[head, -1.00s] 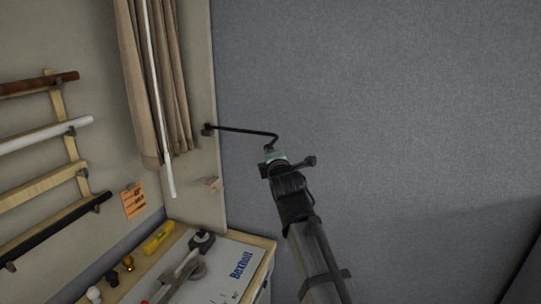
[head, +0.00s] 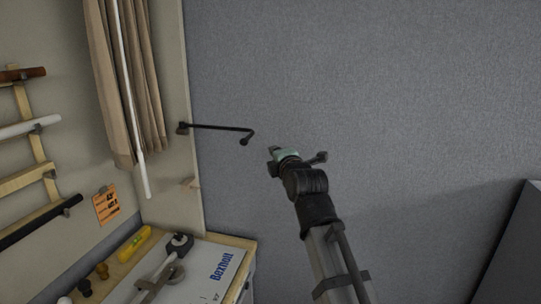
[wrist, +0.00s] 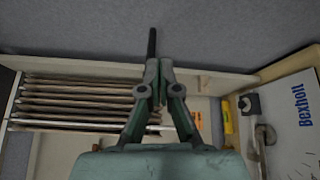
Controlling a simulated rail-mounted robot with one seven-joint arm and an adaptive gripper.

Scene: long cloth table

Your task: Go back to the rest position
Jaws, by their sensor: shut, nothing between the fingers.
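My gripper (head: 273,153) is in the middle of the head view, in front of the plain grey wall. In the wrist view my gripper (wrist: 158,102) has its two green-grey fingers together with nothing held between them. A black bent rod (head: 218,127) sticks out to the right from the edge of the display panel. Its knobbed end is left of my gripper, with a visible gap between them in the head view. In the wrist view the black rod (wrist: 152,43) appears just beyond the fingertips; the depth between them is hard to tell.
A beige curtain (head: 128,85) and a white wand (head: 130,100) hang on the panel at left. Rods on a rack (head: 38,150) are further left. A table holds a Bexholt board (head: 205,283), a yellow level (head: 134,245) and small knobs. The wall at right is clear; a dark slab (head: 510,255) stands far right.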

